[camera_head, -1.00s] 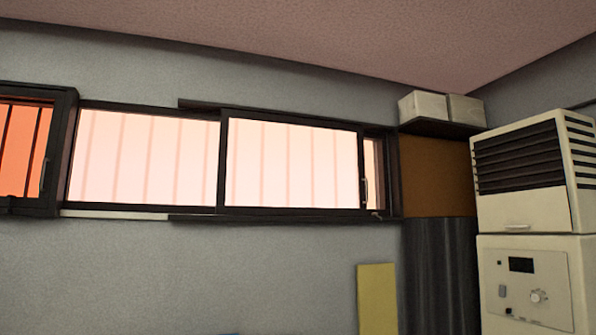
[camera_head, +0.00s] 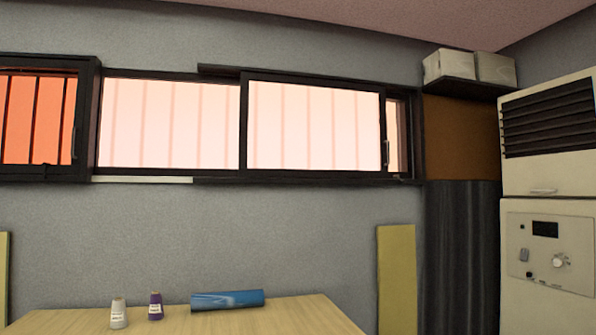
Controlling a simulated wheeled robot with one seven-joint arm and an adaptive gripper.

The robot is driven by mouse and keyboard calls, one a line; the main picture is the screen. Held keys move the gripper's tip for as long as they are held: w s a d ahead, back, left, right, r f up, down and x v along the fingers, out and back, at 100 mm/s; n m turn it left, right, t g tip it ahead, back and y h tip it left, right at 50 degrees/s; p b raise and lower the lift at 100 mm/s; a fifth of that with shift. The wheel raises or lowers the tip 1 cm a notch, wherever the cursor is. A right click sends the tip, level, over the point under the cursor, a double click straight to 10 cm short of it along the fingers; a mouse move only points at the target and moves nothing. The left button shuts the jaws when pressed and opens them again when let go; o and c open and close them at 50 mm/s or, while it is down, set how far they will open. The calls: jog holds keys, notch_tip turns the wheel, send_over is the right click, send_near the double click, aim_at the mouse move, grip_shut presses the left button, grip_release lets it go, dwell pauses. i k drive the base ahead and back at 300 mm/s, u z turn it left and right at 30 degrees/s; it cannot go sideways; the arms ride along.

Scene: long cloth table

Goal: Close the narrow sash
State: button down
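A long window runs along the wall, with dark frames. Its right-hand sash (camera_head: 314,126) is a dark-framed pale pane with a slim upright handle (camera_head: 386,152) on its right edge. A narrow pale strip (camera_head: 394,135) shows between that sash and the right jamb. A middle pale pane (camera_head: 168,125) lies to its left. At the far left, a dark-framed section (camera_head: 33,120) shows deeper orange with dark bars and has a handle (camera_head: 74,145); its left side is cut off. I cannot tell which is the narrow sash. My gripper is not in view.
Below the window, a wooden tabletop (camera_head: 200,322) holds a white cone (camera_head: 119,314), a purple cone (camera_head: 155,307) and a blue roll (camera_head: 228,300). A yellow panel (camera_head: 397,280), a dark grey column (camera_head: 462,260) and a cream cabinet (camera_head: 548,240) stand at the right.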

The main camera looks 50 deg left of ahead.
aim_at(291, 127)
jog(key=z, duration=1.5)
jog(key=k, duration=1.65)
jog(key=u, duration=2.35)
